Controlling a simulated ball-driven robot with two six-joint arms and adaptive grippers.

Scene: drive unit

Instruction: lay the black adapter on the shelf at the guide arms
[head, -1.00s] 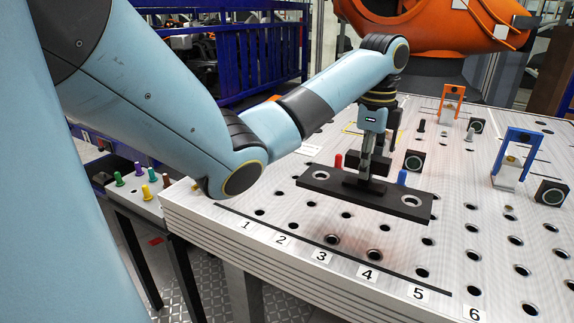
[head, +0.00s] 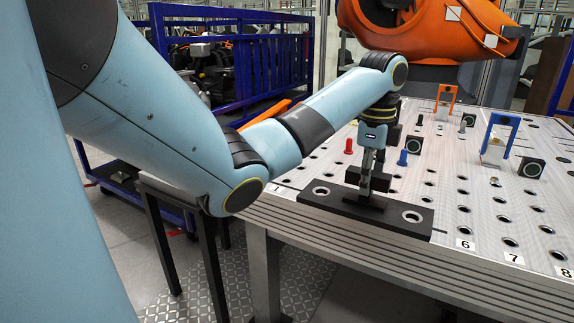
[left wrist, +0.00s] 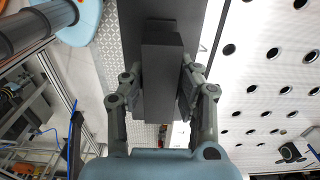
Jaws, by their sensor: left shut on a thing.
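The black adapter (head: 330,197) is a long flat plate with a ringed hole at each end and a raised block in the middle. My left gripper (head: 372,190) is shut on that block and holds the plate roughly level near the front edge of the perforated table. In the left wrist view the fingers (left wrist: 163,95) press on both sides of the block, and part of the plate (left wrist: 212,25) shows behind it. My right gripper is in neither view. I cannot make out a shelf or which parts are the guide arms.
The perforated table (head: 480,215) carries a red peg (head: 348,146), a blue peg (head: 403,158), an orange arch (head: 446,95), a blue arch (head: 500,133) and dark blocks. A large orange machine (head: 430,30) stands behind. Floor is open in front of the table.

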